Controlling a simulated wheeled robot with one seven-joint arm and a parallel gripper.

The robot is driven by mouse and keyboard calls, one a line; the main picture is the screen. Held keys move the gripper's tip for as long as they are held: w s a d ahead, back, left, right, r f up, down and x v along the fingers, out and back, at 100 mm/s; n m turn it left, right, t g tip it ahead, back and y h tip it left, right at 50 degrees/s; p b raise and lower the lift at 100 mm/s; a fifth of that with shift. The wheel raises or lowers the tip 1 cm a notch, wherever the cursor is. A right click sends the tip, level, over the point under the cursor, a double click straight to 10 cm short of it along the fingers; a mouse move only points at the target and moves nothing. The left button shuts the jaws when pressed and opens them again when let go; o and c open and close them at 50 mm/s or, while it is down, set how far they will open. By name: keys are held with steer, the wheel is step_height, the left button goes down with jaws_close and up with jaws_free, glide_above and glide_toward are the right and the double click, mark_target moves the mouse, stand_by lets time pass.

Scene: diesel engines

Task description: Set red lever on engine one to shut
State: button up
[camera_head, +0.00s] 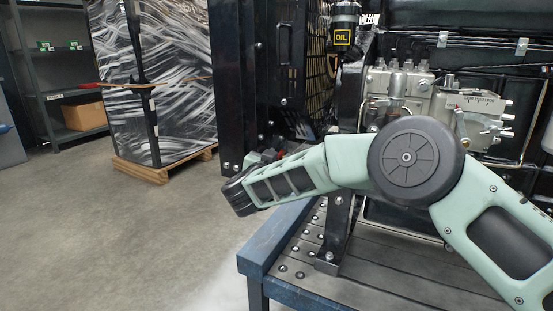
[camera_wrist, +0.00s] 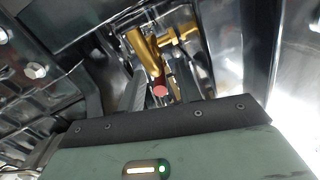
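In the wrist view a brass valve (camera_wrist: 150,52) sits among dark engine parts ahead of my gripper. A red-ended lever (camera_wrist: 160,90) hangs from the valve toward the camera. My gripper (camera_wrist: 157,88) has its two grey fingers apart, one on each side of the red end. A gap seems to show beside the red end, so the fingers do not look closed on it; contact is hard to tell. In the head view my arm reaches left across the engine stand, and the gripper fingers are mostly hidden there.
A blue steel stand (camera_head: 265,240) carries the engine. A black oil filter (camera_head: 344,30) and a grey injection pump (camera_head: 400,85) stand behind my arm. Dark metal surrounds the valve closely. A wrapped crate (camera_head: 165,75) on a pallet stands left; the floor between is clear.

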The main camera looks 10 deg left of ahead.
steer(key=p+v, duration=0.4)
steer(key=v, duration=1.3)
steer(key=shift+s, duration=0.2)
